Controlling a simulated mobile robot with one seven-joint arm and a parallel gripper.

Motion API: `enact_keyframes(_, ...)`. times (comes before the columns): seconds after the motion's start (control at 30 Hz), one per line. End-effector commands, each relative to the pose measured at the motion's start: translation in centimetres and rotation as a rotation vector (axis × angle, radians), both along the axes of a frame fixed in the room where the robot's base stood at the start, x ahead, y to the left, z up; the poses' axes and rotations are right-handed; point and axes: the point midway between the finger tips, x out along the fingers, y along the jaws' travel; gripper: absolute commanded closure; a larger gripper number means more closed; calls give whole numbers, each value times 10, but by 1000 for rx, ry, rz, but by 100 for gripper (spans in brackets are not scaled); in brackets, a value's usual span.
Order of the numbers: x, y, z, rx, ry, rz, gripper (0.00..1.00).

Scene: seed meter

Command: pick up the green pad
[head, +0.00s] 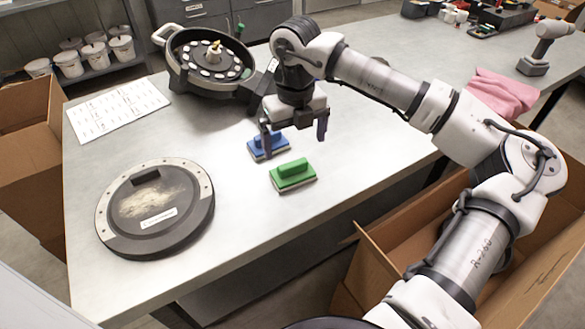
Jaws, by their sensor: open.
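The green pad (293,175) lies flat on the grey metal table (240,225), with a raised green grip on top and a pale underside. A similar blue pad (265,147) lies just behind it and to its left. My gripper (293,137) is open and points down. Its fingers appear above and behind the green pad, with the left finger in front of part of the blue pad. Nothing shows between the fingers. I cannot tell the exact height of the fingers over the table.
A round dark disc (155,208) with pale powder and a label lies at the left. A seed meter housing (208,62) and a white printed sheet (118,109) are behind. A pink cloth (500,92) and a drill (545,45) sit at right. Cardboard boxes (385,265) flank the table.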

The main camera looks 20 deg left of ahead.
Motion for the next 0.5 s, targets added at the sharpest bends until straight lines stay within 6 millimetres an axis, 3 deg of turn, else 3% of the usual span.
enact_keyframes(0.1,0,0,-17,1,4,0,0)
enact_keyframes(0.5,-3,4,-53,3,5,2,0)
